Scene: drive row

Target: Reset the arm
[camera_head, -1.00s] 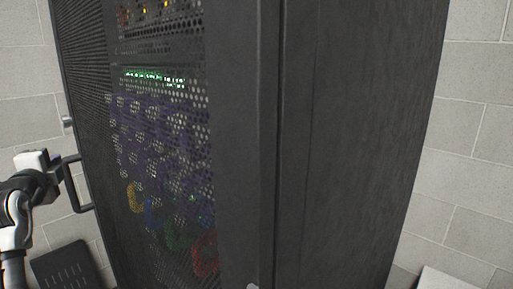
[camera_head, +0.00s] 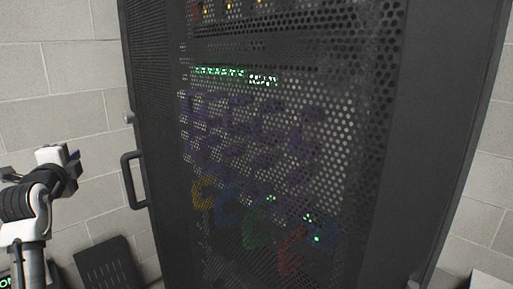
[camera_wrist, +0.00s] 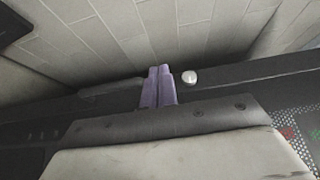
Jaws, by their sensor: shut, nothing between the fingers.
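My gripper (camera_head: 74,154) is at the left of the head view, at the end of my white and black arm, left of the cabinet door handle (camera_head: 132,181) and apart from it in the picture. In the wrist view my gripper (camera_wrist: 158,70) shows as two purple fingers side by side, shut with nothing between them. The dark rack cabinet (camera_head: 424,150) has a perforated door, which looks closed. A small round light knob (camera_wrist: 189,77) shows just right of the fingers in the wrist view.
Behind the mesh are green lights (camera_head: 220,72) and coloured cables (camera_head: 256,226). A pale block wall (camera_head: 60,80) stands behind. A dark slotted panel (camera_head: 108,264) is at the lower left. The space between my arm and the cabinet is narrow in the picture.

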